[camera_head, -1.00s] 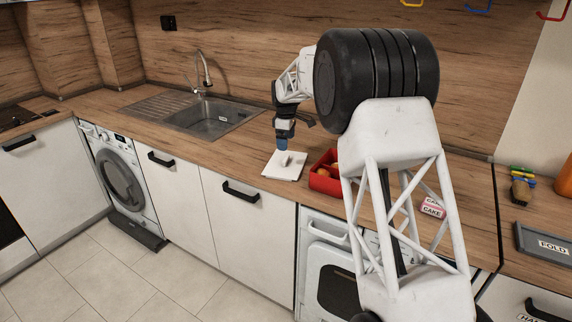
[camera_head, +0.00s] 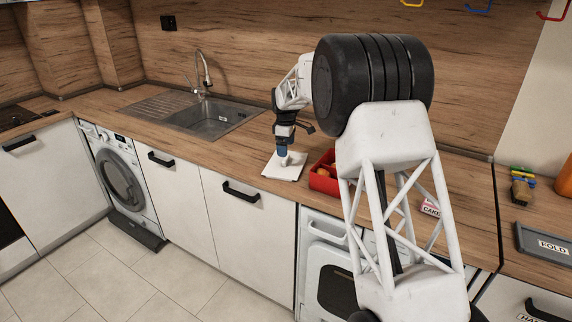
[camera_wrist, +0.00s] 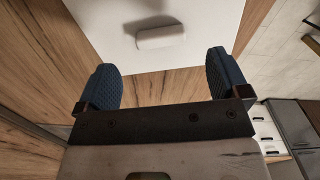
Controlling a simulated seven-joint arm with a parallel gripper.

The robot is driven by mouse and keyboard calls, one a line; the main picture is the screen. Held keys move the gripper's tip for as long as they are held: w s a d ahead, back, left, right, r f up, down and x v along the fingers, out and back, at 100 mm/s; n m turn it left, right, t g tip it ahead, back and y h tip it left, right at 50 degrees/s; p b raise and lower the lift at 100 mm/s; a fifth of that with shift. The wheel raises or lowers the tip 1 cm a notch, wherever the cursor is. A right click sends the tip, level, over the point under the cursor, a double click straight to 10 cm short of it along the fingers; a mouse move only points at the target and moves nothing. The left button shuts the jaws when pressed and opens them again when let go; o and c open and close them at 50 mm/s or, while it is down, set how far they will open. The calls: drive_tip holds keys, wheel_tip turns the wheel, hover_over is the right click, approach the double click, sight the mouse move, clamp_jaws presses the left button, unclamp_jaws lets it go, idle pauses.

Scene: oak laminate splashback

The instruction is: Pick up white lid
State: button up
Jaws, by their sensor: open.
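The white lid (camera_head: 285,167) is a flat square plate lying on the wooden counter, left of a red box. In the wrist view the lid (camera_wrist: 110,45) fills the upper middle, with its raised white handle (camera_wrist: 160,37) near the centre. My gripper (camera_head: 283,153) is just above the lid in the head view and covers part of its handle. In the wrist view my gripper (camera_wrist: 166,78) has two blue fingers spread wide apart with nothing between them. The handle lies ahead of the fingertips, roughly in line with the gap between them.
A red box (camera_head: 322,182) with orange-yellow things inside stands close right of the lid. A pink-and-white cake box (camera_head: 430,208) is partly behind my arm. The sink (camera_head: 210,118) is back left. The counter's front edge is close to the lid.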

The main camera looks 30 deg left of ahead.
drive_tip(key=shift+d+f, duration=0.1)
drive_tip(key=shift+f, duration=2.5)
drive_tip(key=c, duration=1)
wheel_tip(320, 180, up, 10)
